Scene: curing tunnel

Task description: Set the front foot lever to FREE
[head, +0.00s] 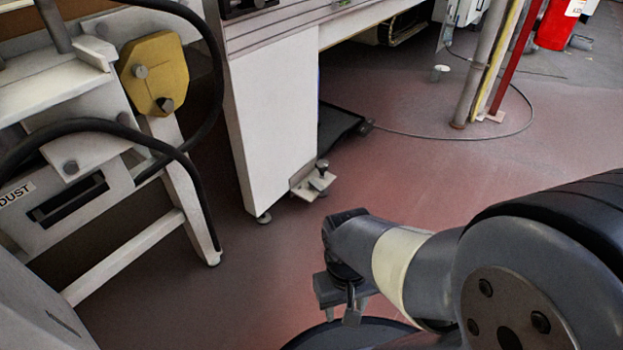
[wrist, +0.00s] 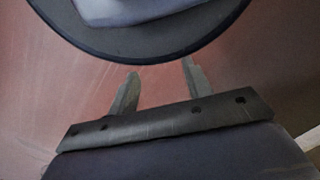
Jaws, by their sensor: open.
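The front foot lever (head: 318,181) is a small pale pedal with a dark knob, low down at the foot of the white machine leg (head: 277,130) in the head view. Any FREE marking on it is too small to read. My gripper (head: 350,318) is in the lower middle of the head view, pointing down, apart from the lever and nearer to me. In the wrist view my gripper (wrist: 160,82) has its two fingers apart with nothing between them, over reddish floor. The lever does not show in the wrist view.
A white frame with a yellow plate (head: 153,73) and black hoses stands at the left. A dark flat thing (head: 340,130) lies behind the leg, with a cable trailing right. Posts (head: 489,65) and a red cylinder (head: 557,24) stand at the back right. Floor between is clear.

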